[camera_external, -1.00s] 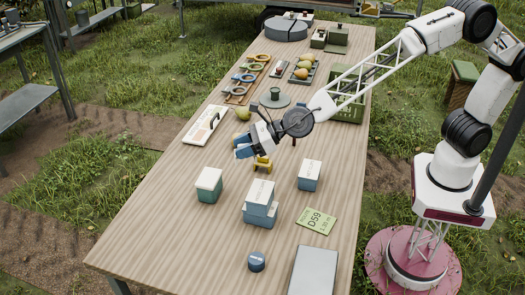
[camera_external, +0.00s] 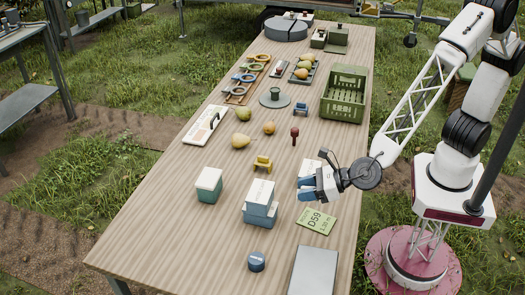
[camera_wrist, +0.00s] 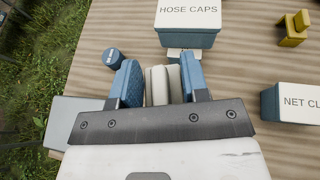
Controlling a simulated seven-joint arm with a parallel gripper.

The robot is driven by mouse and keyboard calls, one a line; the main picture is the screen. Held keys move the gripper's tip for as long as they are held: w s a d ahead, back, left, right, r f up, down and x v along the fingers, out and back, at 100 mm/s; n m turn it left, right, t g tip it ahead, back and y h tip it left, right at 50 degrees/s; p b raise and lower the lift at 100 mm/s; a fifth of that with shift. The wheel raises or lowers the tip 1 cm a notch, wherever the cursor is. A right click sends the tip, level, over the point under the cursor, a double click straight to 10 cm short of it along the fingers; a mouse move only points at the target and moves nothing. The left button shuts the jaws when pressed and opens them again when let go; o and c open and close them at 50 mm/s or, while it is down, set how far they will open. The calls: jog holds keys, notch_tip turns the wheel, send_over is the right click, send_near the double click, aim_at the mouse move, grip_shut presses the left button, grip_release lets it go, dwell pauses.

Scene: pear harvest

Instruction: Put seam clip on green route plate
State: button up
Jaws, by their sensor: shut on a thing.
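My gripper (camera_external: 304,188) is above the table, just over the far-left side of the green route plate (camera_external: 316,221), which lies flat with "D59" on it. In the wrist view the two blue fingers (camera_wrist: 160,82) are shut on a small cream-coloured piece (camera_wrist: 162,86), which I take to be the seam clip. Its lower part is hidden by the gripper body. The held piece cannot be made out clearly in the external view. The plate is not visible in the wrist view. No contact between the held piece and the plate shows.
A lidded box marked "HOSE CAPS" (camera_wrist: 187,22) stands left of the plate. A "NET CL..." box (camera_external: 308,168) is partly behind my gripper. A blue round tin (camera_external: 256,261), grey panel (camera_external: 313,272) and yellow clip-like piece (camera_external: 262,164) are nearby.

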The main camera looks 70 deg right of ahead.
jog(key=s+d+f+m+h, duration=0.3)
jog(key=s+d+f+h, duration=0.1)
jog(key=s+d, duration=0.3)
jog(key=s+d+f+m+h, duration=0.3)
jog(key=s+d+h, duration=0.1)
jog(key=s+d, duration=0.4)
jog(key=shift+s+d+f+m+g, duration=0.3)
jog(key=shift+d+f+m+g, duration=0.1)
jog(key=shift+d, duration=0.3)
send_over(314, 219)
jog(key=shift+s+f, duration=0.1)
jog(key=shift+f, duration=0.6)
jog(key=shift+f, duration=1.75)
jog(key=shift+f, duration=0.1)
jog(key=o, duration=0.9)
